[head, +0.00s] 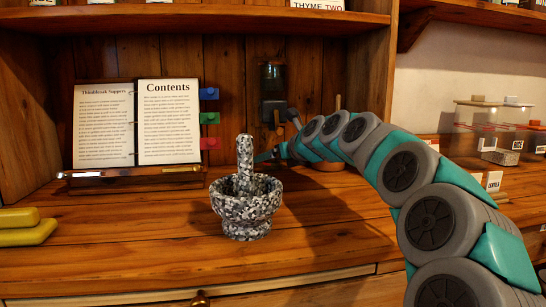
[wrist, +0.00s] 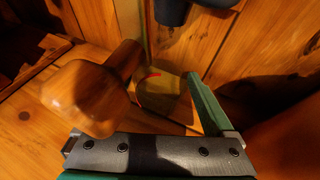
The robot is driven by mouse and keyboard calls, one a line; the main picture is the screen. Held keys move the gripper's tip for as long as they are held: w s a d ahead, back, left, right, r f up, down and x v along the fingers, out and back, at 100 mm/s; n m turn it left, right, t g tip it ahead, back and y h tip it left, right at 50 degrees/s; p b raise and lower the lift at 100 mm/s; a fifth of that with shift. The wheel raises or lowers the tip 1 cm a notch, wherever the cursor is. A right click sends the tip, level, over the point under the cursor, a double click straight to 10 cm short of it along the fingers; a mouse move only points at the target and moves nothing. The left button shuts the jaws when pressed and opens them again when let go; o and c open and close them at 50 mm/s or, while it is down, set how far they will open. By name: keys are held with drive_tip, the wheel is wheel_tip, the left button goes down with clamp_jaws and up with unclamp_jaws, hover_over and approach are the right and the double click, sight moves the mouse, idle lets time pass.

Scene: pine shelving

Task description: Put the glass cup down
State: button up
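The glass cup shows in the wrist view as a clear, yellowish rounded shape (wrist: 172,100) with a red arc at its upper edge. It lies in front of my gripper, against the inner side of the green right finger. My gripper (wrist: 160,88) has its left finger hidden behind a brown wooden turned piece (wrist: 88,98), so I cannot tell whether it grips the cup. In the head view my gripper (head: 268,156) is low over the wooden counter, behind and right of the mortar. I cannot make out the cup there.
A speckled stone mortar (head: 246,207) with its pestle stands in front of my gripper. An open recipe book (head: 137,122) stands at the back left. A dark dispenser (head: 272,82) hangs on the back wall. Yellow blocks (head: 26,227) lie far left. The front counter is clear.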

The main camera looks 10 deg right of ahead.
drive_tip(key=shift+o, duration=0.3)
drive_tip(key=shift+r, duration=0.1)
drive_tip(key=v, duration=1.1)
drive_tip(key=shift+s+d+r+b, duration=0.1)
drive_tip(key=shift+d+r+b, duration=0.05)
drive_tip(key=shift+b, duration=0.2)
drive_tip(key=shift+s+d+r, duration=0.1)
drive_tip(key=shift+s, duration=0.2)
